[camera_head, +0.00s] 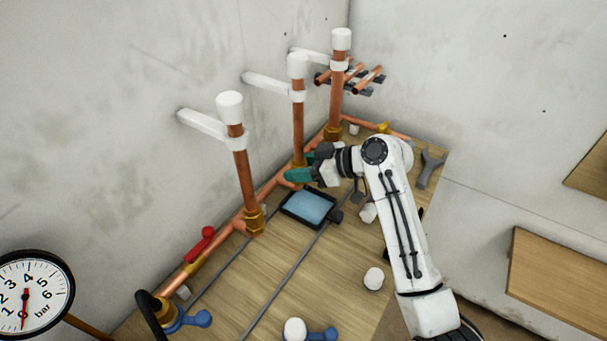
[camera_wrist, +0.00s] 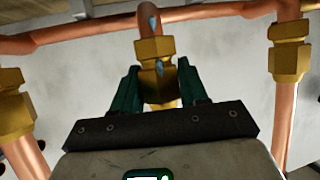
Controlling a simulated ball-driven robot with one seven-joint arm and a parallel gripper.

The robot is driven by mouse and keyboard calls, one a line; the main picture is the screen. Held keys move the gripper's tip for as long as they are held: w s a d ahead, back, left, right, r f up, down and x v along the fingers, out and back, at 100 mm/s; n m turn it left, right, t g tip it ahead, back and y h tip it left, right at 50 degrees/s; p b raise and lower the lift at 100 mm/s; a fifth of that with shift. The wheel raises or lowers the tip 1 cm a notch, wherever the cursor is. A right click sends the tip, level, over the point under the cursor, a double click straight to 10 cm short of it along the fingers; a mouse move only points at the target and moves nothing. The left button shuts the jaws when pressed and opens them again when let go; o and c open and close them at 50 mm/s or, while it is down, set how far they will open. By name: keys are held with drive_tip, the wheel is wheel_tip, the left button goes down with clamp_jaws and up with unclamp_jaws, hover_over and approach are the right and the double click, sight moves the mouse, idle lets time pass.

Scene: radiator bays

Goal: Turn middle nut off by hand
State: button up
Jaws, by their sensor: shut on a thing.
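The middle nut (camera_wrist: 155,88) is a brass fitting on the middle copper pipe (camera_head: 298,132). In the wrist view it sits between the two green fingers of my gripper (camera_wrist: 160,92), which are shut on its lower part as seen there. Blue drops show on the brass and on the pipe end above it. In the head view my gripper (camera_head: 301,174) reaches in from the right at the foot of the middle pipe and hides most of the nut. The brass nuts of the near pipe (camera_head: 254,220) and the far pipe (camera_head: 332,132) stand apart from my gripper.
A black tray (camera_head: 286,212) with blue water lies below the middle pipe. A red-handled valve (camera_head: 203,244), white caps (camera_head: 373,278), blue-handled valves (camera_head: 196,319) and a grey wrench (camera_head: 430,168) are around the wooden board. A pressure gauge (camera_head: 40,285) is at lower left.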

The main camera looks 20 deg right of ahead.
drive_tip(key=shift+n+g+y+b, duration=0.3)
drive_tip(key=shift+n+b, duration=0.1)
drive_tip(key=o, duration=1)
drive_tip(key=shift+c, duration=0.2)
drive_tip(key=p+v, duration=0.4)
drive_tip(key=v, duration=0.6)
drive_tip(key=shift+a+f+p, duration=0.1)
drive_tip(key=shift+p, duration=0.2)
